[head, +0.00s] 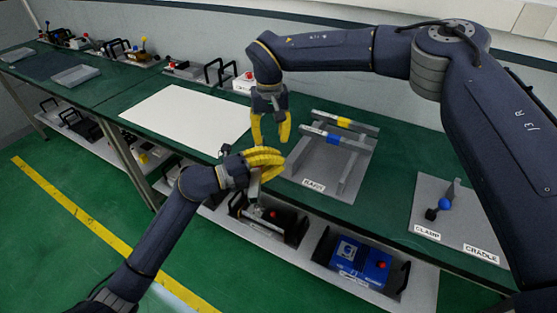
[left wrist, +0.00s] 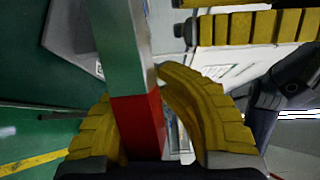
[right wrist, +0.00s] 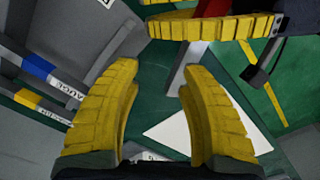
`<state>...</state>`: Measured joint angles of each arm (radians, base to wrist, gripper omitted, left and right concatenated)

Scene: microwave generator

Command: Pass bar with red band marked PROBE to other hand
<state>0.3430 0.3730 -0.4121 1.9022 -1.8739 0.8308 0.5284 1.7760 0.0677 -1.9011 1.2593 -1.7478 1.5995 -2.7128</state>
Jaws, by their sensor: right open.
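The bar with the red band (left wrist: 138,120) is grey metal and sits between the yellow fingers of my left gripper (head: 265,160). In the left wrist view the red band lies at the fingers. In the head view a length of the bar (head: 254,187) shows below that gripper. In the right wrist view a grey end of the bar (right wrist: 183,72) sticks out beyond the left fingers, near my right fingertips. My right gripper (head: 271,130) is open and empty, just above the left one. Its fingers also show in the left wrist view (left wrist: 250,27). The PROBE marking is not readable.
A grey rack (head: 318,188) on the green bench holds a bar with a yellow band (head: 344,122) and one with a blue band (head: 334,138). A white sheet (head: 187,118) lies left. A grey clamp and cradle plate (head: 460,225) lies right. A lower shelf holds a blue box (head: 360,265).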

